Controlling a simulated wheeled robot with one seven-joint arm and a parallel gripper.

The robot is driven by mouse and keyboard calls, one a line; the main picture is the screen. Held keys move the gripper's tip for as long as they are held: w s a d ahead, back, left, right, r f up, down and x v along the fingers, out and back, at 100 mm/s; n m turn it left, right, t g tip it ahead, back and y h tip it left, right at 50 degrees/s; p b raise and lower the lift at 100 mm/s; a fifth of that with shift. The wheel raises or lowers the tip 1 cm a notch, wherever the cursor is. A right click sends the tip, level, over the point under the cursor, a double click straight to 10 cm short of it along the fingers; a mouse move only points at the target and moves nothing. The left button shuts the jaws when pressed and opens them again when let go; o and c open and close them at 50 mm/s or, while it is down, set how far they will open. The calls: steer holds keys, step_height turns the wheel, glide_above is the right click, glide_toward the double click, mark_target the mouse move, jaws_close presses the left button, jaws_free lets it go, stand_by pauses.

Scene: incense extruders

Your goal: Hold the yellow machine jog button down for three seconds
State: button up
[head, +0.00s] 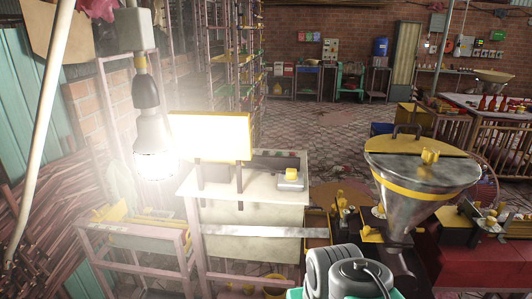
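A yellow-trimmed machine stands at right of centre, with a wide metal hopper (422,185) banded in yellow. Yellow knobs and fittings (372,234) sit at its lower left. A small grey control box (290,181) with a yellowish top part rests on the pale bench left of the hopper. I cannot tell which part is the jog button; the details are too small. Grey and dark rounded parts of my arm (350,275) show at the bottom centre. My gripper is not in view.
A bright hanging bulb (154,145) glares at left and washes out the area near a yellow-framed panel (210,137). A pale bench (255,218) stands left of the machine. A red machine base (465,262) stands at lower right. Open floor (310,128) lies behind.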

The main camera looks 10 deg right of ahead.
jaws_close()
stand_by(0.4)
stand_by(1.1)
